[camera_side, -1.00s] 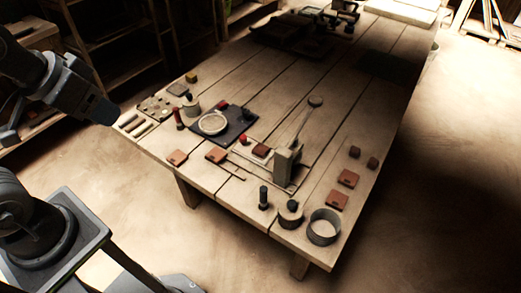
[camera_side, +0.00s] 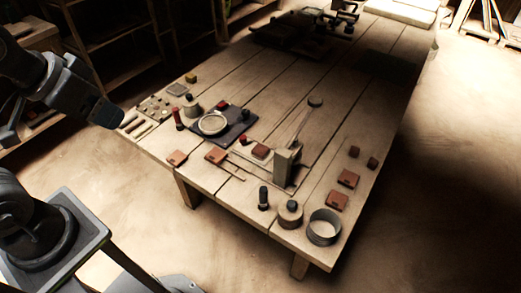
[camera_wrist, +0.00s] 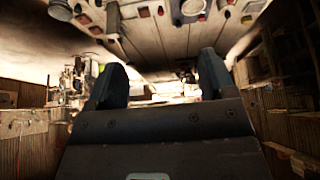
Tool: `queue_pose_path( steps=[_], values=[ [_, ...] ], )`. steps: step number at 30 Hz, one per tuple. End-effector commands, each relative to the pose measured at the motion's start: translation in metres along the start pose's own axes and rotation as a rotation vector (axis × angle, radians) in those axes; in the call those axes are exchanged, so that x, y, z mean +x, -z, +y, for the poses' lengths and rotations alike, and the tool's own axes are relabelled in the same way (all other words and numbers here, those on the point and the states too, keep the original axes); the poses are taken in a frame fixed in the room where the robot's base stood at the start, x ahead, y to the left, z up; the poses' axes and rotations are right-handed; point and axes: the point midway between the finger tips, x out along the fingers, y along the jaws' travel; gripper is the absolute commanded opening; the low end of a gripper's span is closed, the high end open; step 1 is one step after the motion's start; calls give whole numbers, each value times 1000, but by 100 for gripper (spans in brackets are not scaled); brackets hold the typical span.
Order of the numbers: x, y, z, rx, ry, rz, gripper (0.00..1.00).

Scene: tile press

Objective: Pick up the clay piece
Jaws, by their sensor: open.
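Several reddish-brown pieces lie on the wooden table, and I cannot tell for sure which is the clay piece. Two small lumps, a left one (camera_side: 354,151) and a right one (camera_side: 372,163), sit near the right edge. Flat square tiles (camera_side: 348,178) lie nearer the front. A brown block (camera_side: 262,151) lies beside the lever press (camera_side: 287,165). My gripper (camera_side: 110,114) is at the left, off the table's left end and apart from every piece. In the wrist view my gripper (camera_wrist: 162,78) has its two fingers apart with nothing between them.
The table (camera_side: 225,190) also bears a dark board with a round pale dish (camera_side: 212,123), an open grey ring-shaped pot (camera_side: 323,227) and dark-topped stampers (camera_side: 264,198). The press lever reaches towards the back. Shelves (camera_side: 110,50) stand behind on the left.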

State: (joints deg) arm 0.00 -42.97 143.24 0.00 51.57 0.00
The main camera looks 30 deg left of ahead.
Motion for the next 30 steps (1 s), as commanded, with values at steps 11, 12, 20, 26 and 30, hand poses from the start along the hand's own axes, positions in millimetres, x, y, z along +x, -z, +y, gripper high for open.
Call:
queue_pose_path(
  steps=[11,12,20,26,30],
  values=[
    [4,33,3,126,-8,-45,77],
    [7,45,4,173,-13,-61,77],
    [53,128,18,530,-62,-167,77],
    [116,177,33,804,-123,-241,77],
    [171,201,45,995,-178,-288,77]
  ],
)
